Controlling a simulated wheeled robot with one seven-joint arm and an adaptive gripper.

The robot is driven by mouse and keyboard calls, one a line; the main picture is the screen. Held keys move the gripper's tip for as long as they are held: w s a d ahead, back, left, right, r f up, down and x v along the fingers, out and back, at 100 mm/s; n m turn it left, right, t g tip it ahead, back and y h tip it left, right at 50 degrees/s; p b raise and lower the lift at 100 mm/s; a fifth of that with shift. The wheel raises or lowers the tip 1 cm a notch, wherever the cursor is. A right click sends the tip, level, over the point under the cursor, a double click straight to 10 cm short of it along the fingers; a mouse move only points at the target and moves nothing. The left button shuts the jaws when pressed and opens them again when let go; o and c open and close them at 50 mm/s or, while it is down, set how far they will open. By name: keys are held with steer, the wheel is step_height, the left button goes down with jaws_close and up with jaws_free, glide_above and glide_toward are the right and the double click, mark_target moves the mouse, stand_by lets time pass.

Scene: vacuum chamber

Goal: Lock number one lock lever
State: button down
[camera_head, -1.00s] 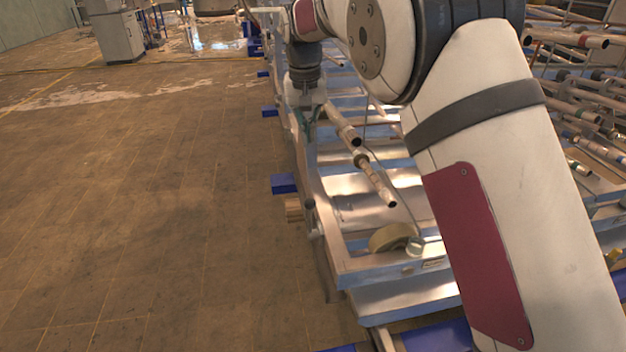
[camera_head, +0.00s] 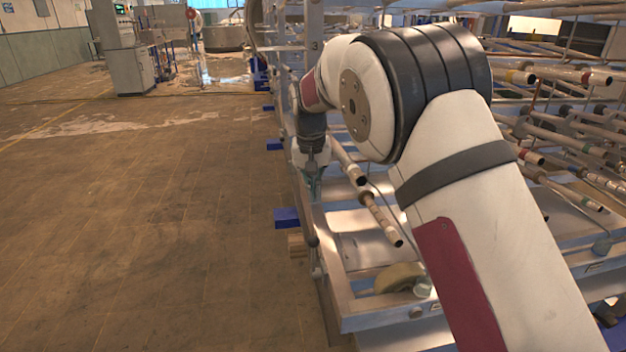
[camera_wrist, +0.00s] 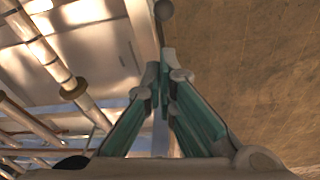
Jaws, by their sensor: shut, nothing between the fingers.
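My gripper (camera_head: 313,186) points down beside the frame's left edge in the head view, partly hidden by my wrist. In the wrist view my gripper's teal fingers (camera_wrist: 166,68) are closed together with nothing between them. A thin grey lever (camera_head: 304,212) runs along the outer left side of the frame, just left of my gripper. Its rounded end (camera_head: 312,240) hangs over the floor side. In the wrist view a round grey knob (camera_wrist: 165,9) on a thin rod lies just beyond the fingertips, with a visible gap. No number one label is readable.
The metal frame (camera_head: 347,312) holds several pipes (camera_head: 380,217), close right of my gripper. A blue block (camera_head: 287,218) sticks out at its left side. A post (camera_head: 313,60) carries a "3". The brown floor (camera_head: 140,230) on the left is open, with a cabinet (camera_head: 128,65) far back.

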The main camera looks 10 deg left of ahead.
step_height(320, 180, down, 13)
steer(key=w+b, duration=0.1)
steer(key=w, duration=0.1)
steer(key=shift+d, duration=0.15)
steer(key=shift+s, duration=0.1)
stand_by(0.3)
